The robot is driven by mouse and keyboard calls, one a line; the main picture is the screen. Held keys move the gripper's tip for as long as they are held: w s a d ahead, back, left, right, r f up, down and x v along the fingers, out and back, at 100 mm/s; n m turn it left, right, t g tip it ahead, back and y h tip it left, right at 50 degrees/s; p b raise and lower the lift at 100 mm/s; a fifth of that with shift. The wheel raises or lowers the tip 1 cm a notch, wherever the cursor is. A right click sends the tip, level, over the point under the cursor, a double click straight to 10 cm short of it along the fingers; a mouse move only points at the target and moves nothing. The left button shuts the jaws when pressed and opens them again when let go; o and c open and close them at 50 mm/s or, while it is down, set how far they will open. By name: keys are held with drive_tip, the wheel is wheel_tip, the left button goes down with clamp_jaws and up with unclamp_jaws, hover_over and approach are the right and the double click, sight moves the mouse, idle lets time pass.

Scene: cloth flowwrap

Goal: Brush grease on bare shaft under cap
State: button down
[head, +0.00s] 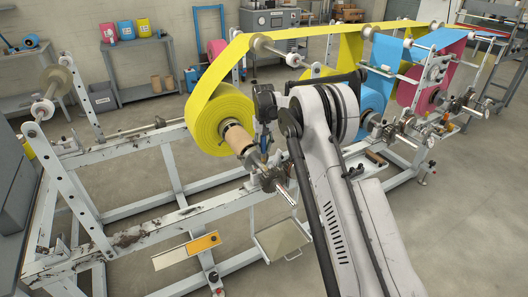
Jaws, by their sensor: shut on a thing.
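My gripper (262,138) points down beside the yellow roll, in front of the roll's brown core. It is shut on a slim tool, apparently the brush (263,158), which is small and partly hidden by the fingers. Just below is a metal shaft (284,191) with a chuck-like mount (268,177) on the white frame. The brush's lower end is close to this mount; I cannot tell whether it touches. I cannot make out the cap or any grease on the shaft at this size.
A big yellow roll (217,117) feeds a web up over rollers. Blue (373,98) and pink (420,88) rolls stand further right. The white frame (150,222) spans the lower left. An orange-and-white tool (187,250) and a beige tray (282,239) sit low in front.

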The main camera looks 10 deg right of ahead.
sight(264, 137)
drive_tip(key=shift+r+p, duration=0.75)
drive_tip(key=shift+r, duration=1.7)
